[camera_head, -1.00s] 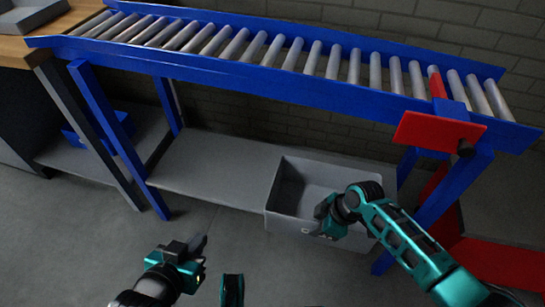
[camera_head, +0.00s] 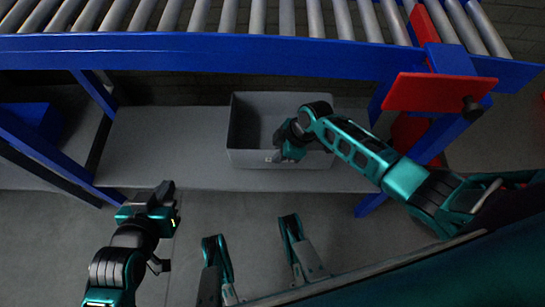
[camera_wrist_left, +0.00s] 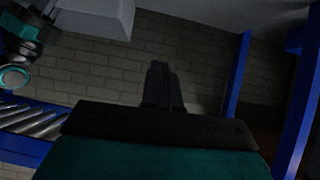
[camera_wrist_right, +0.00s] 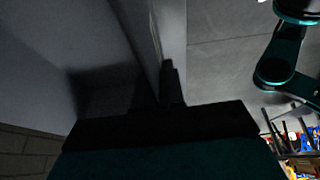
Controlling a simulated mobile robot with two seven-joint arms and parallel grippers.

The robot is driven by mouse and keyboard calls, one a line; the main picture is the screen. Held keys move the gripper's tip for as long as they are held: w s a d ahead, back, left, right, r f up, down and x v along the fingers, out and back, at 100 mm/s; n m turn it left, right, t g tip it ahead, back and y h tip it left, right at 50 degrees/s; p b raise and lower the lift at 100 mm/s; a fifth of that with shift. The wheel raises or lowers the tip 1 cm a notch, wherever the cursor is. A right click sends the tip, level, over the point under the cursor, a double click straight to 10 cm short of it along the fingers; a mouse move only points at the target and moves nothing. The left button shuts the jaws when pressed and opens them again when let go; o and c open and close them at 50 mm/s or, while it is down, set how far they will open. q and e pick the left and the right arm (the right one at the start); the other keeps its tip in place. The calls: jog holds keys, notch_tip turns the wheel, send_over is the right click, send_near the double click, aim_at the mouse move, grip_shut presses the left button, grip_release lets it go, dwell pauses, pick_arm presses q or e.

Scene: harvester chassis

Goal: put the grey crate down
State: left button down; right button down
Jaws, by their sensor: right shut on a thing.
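The grey crate (camera_head: 250,158) is an open box under the roller conveyor, at the grey lower shelf (camera_head: 150,160). I cannot tell whether its base touches the shelf. My right gripper (camera_head: 288,150) is shut on the crate's near wall; in the right wrist view its fingers (camera_wrist_right: 160,90) pinch the wall, with the dark interior to the left. The crate looks roughly level and empty. My left gripper (camera_head: 163,190) is shut and empty, left of the crate and nearer to me, apart from it. Its fingers (camera_wrist_left: 163,85) are together in the left wrist view.
The conveyor's blue rail (camera_head: 200,55) runs above the crate. A red plate (camera_head: 430,92) with a black knob sticks out at right. Blue legs stand on both sides, and a blue bin (camera_head: 32,118) is at far left. The shelf is bare left of the crate.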

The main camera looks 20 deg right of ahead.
aim_at(279, 167)
jog(key=shift+w+f, duration=0.15)
jog(key=shift+f, duration=0.45)
notch_tip(279, 167, down, 3)
jog(key=shift+f+b, duration=0.15)
jog(key=shift+b, duration=0.95)
jog(key=c, duration=1.7)
grip_release()
jog(key=shift+f, duration=0.15)
jog(key=o, duration=0.5)
jog(key=shift+c, duration=0.2)
pick_arm(q)
jog(key=shift+w+d+f, duration=0.2)
jog(key=shift+w+d, duration=0.15)
jog(key=shift+d, duration=0.15)
